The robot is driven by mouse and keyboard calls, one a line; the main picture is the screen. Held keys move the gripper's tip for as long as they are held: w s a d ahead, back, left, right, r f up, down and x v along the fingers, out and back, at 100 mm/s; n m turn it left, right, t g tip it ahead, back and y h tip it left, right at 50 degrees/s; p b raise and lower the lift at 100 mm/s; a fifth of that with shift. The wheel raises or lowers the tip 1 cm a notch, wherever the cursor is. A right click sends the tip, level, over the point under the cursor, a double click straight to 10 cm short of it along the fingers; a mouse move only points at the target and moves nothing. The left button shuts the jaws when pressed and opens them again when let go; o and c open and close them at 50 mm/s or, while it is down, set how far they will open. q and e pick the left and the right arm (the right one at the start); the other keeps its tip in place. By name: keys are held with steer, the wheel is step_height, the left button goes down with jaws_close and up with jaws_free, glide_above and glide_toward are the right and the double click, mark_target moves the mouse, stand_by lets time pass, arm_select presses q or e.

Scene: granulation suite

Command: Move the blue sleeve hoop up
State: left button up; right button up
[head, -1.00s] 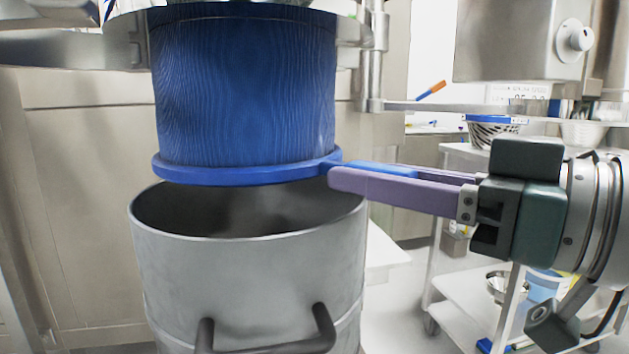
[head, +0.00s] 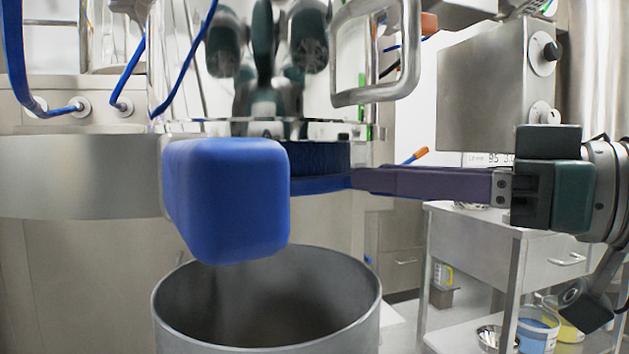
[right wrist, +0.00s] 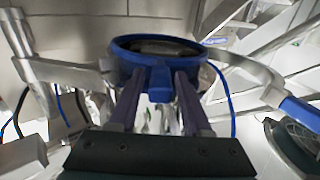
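The blue sleeve hoop (head: 322,185) is a flat blue ring around the lower end of the dark blue sleeve (head: 322,158), close under a metal flange. My right gripper (head: 368,180) comes in from the right with its purple fingers at the hoop's tab. In the right wrist view the hoop (right wrist: 122,50) is whole, and the fingers sit on both sides of its blue tab (right wrist: 160,84). The gripper is shut on it. A large blue grip (head: 228,200) in front hides the left part of hoop and sleeve. My left gripper is not in view.
An open grey metal drum (head: 268,338) stands below, apart from the hoop. A steel band (head: 80,175) extends at the left at hoop height. A steel control box (head: 485,90) and a steel trolley (head: 540,262) stand at the right.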

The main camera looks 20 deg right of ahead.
steer(key=shift+o, duration=0.4)
steer(key=shift+f, duration=0.1)
steer(key=shift+d, duration=0.1)
steer(key=shift+s+d+f, duration=0.15)
steer(key=shift+s+d, duration=0.1)
steer(key=shift+s, duration=0.05)
steer(key=b+v, duration=0.2)
steer(key=v, duration=0.7)
